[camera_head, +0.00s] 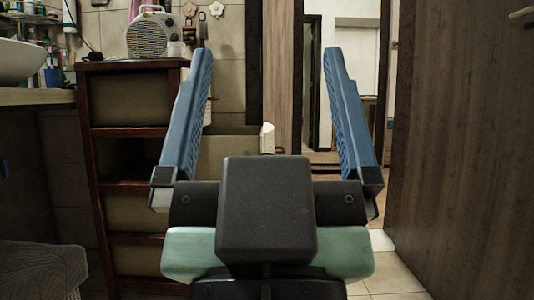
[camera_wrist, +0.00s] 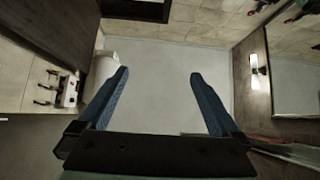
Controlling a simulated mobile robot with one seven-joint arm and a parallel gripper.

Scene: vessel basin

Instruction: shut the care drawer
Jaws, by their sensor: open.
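A wooden cabinet (camera_head: 135,128) with beige drawer fronts stands left of centre in the head view. One of its slots, the second from the top, is dark and open. A beige drawer (camera_head: 222,152), which I take for the care drawer, sticks out to the right at that slot's height. A pale handle-like piece (camera_head: 267,138) shows at its right end. My gripper (camera_head: 267,54) is open and empty, its two blue fingers spread wide in front of the drawer and partly hiding it. The open fingers also show in the wrist view (camera_wrist: 158,73); I cannot make out the drawer there.
A fan heater (camera_head: 148,36) stands on the cabinet top. A counter with a white basin (camera_head: 22,62) is at the left, with a patterned padded item (camera_head: 40,272) below. A dark wooden door (camera_head: 465,150) fills the right side. An open doorway lies behind my gripper.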

